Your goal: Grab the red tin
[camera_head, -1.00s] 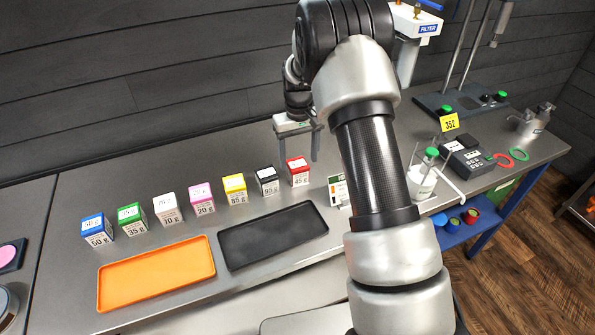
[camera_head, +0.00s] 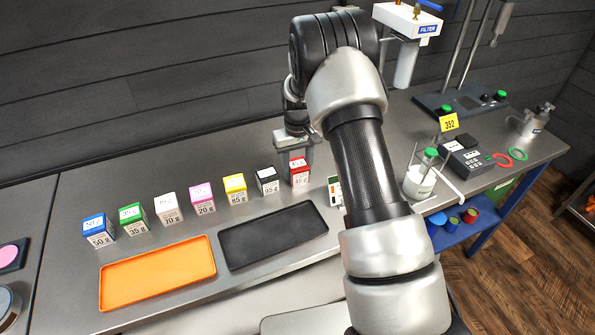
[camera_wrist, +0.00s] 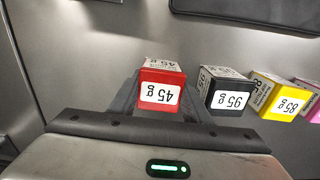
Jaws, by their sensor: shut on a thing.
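The red tin (camera_head: 299,171) stands upright at the right end of a row of tins on the grey bench, marked 45 g. My gripper (camera_head: 295,160) is lowered over it, with its fingers at the tin's sides. In the wrist view the red tin (camera_wrist: 160,92) sits between the fingers, its red end with the 45 g label facing the camera. The gripper is shut on it. The tin appears to rest on the bench still. Parts of its sides are hidden by the fingers.
A black-lidded 95 g tin (camera_head: 267,181) stands close on the left, with a yellow tin (camera_head: 235,189) and several others beyond it. A black tray (camera_head: 272,236) and an orange tray (camera_head: 157,273) lie in front. A beaker (camera_head: 419,181) stands to the right.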

